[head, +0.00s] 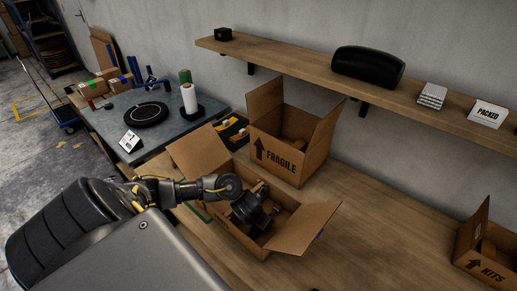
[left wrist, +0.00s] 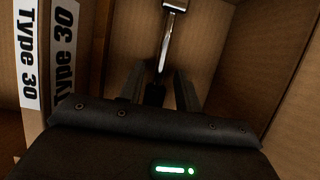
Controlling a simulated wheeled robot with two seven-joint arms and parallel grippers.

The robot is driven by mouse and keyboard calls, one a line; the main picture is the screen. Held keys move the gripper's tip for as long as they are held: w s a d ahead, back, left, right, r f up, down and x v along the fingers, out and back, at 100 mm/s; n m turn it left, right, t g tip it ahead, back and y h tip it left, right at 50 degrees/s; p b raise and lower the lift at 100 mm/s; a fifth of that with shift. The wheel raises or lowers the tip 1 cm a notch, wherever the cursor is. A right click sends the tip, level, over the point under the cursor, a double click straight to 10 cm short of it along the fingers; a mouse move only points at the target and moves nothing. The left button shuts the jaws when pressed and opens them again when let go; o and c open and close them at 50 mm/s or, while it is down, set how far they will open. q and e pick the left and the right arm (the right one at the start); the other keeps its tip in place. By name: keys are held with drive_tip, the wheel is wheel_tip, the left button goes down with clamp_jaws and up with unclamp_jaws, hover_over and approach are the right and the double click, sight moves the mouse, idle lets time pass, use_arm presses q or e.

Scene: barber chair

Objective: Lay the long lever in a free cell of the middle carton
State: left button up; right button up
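The long lever (left wrist: 166,38), a bright metal shaft with a wider end at the top and a dark lower part, lies against brown cardboard. Its dark part runs between the fingers, with a gap seeming to show beside it. The lever is hidden in the head view. My right gripper is in neither view.
The FRAGILE carton (head: 284,160) stands open behind, the KITS carton (head: 487,262) at the right. Raised flaps flank the front carton. A wall shelf (head: 400,82) runs above. Bench (head: 385,215) is bare towards the right. A "Type 30" label (left wrist: 62,60) shows in the wrist view.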

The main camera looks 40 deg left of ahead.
use_arm(q)
drive_tip(key=p+v, duration=0.4)
drive_tip(key=v, duration=0.7)
drive_tip(key=shift+r, duration=0.25)
drive_tip(key=shift+s, duration=0.15)
